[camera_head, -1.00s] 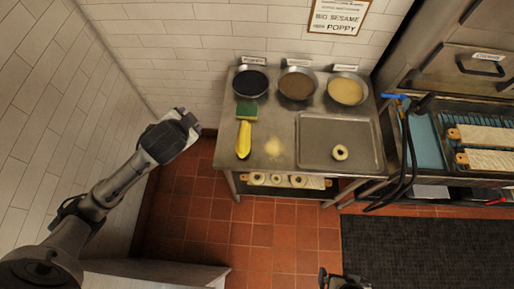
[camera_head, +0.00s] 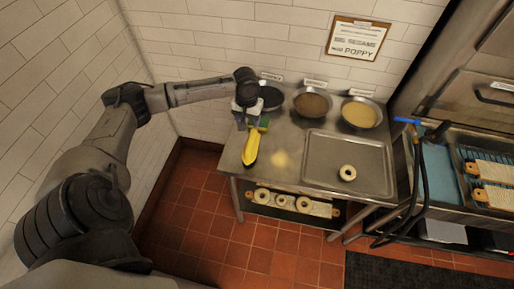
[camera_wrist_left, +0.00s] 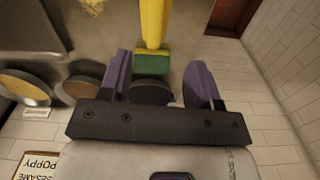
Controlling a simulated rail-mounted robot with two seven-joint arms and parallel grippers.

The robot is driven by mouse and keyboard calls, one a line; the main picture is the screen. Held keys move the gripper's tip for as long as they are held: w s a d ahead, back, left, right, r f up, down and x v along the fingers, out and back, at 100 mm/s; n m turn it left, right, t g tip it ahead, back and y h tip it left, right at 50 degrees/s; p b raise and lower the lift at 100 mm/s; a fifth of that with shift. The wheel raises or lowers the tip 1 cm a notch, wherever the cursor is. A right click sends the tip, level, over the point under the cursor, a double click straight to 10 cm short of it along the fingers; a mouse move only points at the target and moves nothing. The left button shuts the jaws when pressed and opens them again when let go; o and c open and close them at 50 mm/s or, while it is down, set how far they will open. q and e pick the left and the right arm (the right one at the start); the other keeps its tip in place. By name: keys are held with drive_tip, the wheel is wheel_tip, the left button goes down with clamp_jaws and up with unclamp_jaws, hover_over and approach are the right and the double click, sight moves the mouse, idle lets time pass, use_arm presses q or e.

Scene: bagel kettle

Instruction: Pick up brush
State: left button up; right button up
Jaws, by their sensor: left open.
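The brush has a yellow handle (camera_head: 251,149) and a green head, and lies on the left part of the steel table (camera_head: 294,184). In the left wrist view its green head (camera_wrist_left: 152,63) shows close to my fingertips, with the yellow handle leading away from me. My left gripper (camera_head: 246,118) is at the head end of the brush, at the table's left side. In the left wrist view its purple fingers (camera_wrist_left: 160,68) are spread apart to either side of the head, with nothing gripped. I cannot tell the exact height above the brush. My right gripper is out of view.
Behind the brush stand a dark bowl (camera_head: 271,98), a brown-filled bowl (camera_head: 313,104) and a yellow-filled bowl (camera_head: 360,114). A tray (camera_head: 372,181) with one bagel (camera_head: 347,173) lies to the right. A small pale powder patch (camera_head: 281,159) lies beside the brush.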

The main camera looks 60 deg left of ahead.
sight(251, 141)
use_arm(q)
drive_tip(key=shift+n, duration=0.5)
wheel_tip(251, 141, down, 9)
drive_tip(key=shift+d+r, duration=0.1)
drive_tip(key=shift+w+d+f+b, duration=0.1)
drive_tip(key=shift+w+f+b, duration=0.1)
drive_tip(key=shift+f, duration=1.1)
drive_tip(key=shift+w+d+f+b, duration=0.1)
drive_tip(key=shift+f+b, duration=0.1)
drive_tip(key=shift+f, duration=1.05)
drive_tip(key=shift+c, duration=0.3)
drive_tip(key=c, duration=1)
drive_tip(key=shift+r, duration=0.1)
